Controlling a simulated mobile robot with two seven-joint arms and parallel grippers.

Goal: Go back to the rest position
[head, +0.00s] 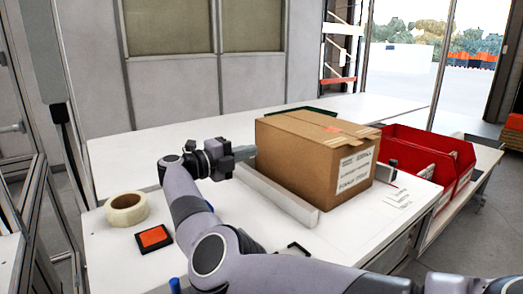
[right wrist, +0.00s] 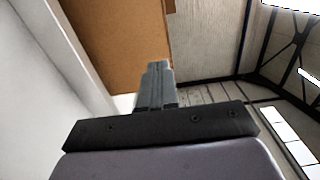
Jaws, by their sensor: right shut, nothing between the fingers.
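My right gripper (head: 242,153) is to the left of the cardboard box, above the white table and close to the box's left side. In the right wrist view its fingers (right wrist: 156,82) are together with nothing between them. The brown cardboard box (head: 308,158) stands closed on the table, with white labels on its front. Part of its brown cardboard (right wrist: 120,40) shows beyond the fingers in the right wrist view. I cannot tell whether the gripper touches it. My left gripper is not in view.
A pale rail (head: 275,195) runs along the box's left side. A tape roll (head: 127,208) and an orange-black pad (head: 153,237) lie on the left of the table. Red bins (head: 425,155) stand at the right. The table behind the gripper (head: 150,145) is clear.

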